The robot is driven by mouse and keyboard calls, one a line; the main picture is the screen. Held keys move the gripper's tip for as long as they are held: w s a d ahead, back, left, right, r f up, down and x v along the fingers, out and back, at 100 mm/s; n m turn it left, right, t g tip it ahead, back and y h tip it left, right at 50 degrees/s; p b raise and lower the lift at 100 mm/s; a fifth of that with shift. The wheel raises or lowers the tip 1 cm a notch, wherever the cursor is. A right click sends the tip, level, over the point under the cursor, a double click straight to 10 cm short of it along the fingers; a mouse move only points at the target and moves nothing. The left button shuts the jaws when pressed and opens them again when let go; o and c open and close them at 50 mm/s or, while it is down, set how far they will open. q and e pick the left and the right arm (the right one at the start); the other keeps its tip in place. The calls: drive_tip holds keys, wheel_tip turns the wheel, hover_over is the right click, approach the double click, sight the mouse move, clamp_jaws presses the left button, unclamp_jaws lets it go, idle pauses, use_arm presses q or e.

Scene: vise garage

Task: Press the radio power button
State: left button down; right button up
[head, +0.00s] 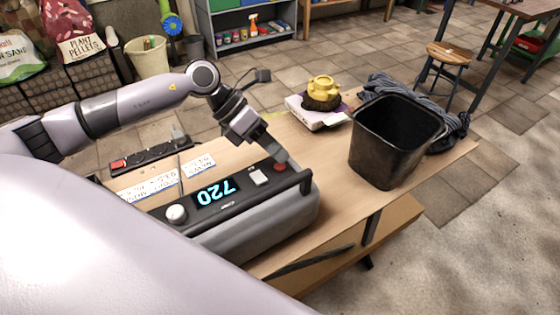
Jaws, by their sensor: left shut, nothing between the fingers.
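The grey radio (255,225) sits on the wooden workbench, with a lit cyan digit display (216,193), a white knob (176,213), a white switch (259,178) and a red button (280,167) on its top. The red button is near the radio's right end. My left gripper (281,156) is shut and empty, pointing down right at the red button. Its tips look very close to the button or touching it; I cannot tell which. My right gripper is not in view.
A black bin (385,150) stands on the wooden bench (335,150) to the right, beside dark cloth (455,128). A yellow object (323,88) sits on a white box (318,115) behind. A power strip (150,155) and paper labels (150,188) lie behind the radio.

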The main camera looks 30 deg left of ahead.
sight(276, 164)
use_arm(q)
drive_tip(key=shift+r, duration=0.1)
drive_tip(key=shift+r+p, duration=1.75)
drive_tip(key=shift+r, duration=0.8)
drive_tip(key=shift+f, duration=0.1)
